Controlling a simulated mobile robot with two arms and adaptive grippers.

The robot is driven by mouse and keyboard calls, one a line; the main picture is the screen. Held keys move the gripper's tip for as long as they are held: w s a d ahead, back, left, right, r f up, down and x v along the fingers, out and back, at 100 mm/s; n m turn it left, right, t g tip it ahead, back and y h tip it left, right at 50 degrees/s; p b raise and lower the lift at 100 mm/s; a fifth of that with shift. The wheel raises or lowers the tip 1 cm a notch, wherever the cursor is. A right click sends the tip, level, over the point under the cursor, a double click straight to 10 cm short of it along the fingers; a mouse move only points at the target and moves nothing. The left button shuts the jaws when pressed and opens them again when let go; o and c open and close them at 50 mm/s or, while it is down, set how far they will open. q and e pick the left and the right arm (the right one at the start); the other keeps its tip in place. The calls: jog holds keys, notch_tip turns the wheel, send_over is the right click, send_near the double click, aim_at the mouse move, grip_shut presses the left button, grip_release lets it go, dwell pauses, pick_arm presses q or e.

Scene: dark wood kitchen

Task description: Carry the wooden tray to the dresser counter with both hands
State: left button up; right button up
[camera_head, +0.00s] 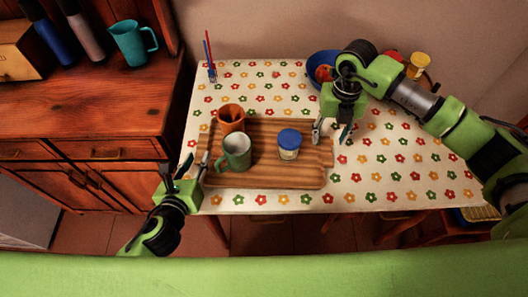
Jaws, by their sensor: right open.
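The wooden tray (262,177) lies flat on the table with the flowered cloth. On it stand an orange cup (231,117), a green mug (236,153) and a small jar with a blue lid (289,146). My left gripper (187,166) is at the tray's left end, its fingers apart; whether it touches the tray is unclear. My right gripper (332,133) is open, pointing down beside the tray's right end. The dresser counter (95,115) is at the left, with its top in view.
A teal mug (131,44), bottles (85,30) and a wooden box (18,52) stand at the back of the counter; its front part is clear. A blue bowl (317,66) sits behind my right gripper. Pens (211,62) stand at the table's back left.

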aim_at(202, 149)
pick_arm(q)
jog(key=shift+x, duration=2.4)
pick_arm(e)
jog(key=shift+f, duration=2.4)
pick_arm(q)
grip_shut()
pick_arm(e)
jog(key=c, duration=0.9)
grip_shut()
pick_arm(q)
jog(key=shift+r, duration=0.25)
pick_arm(e)
jog(key=shift+w+r, duration=0.15)
jog(key=shift+r, duration=0.1)
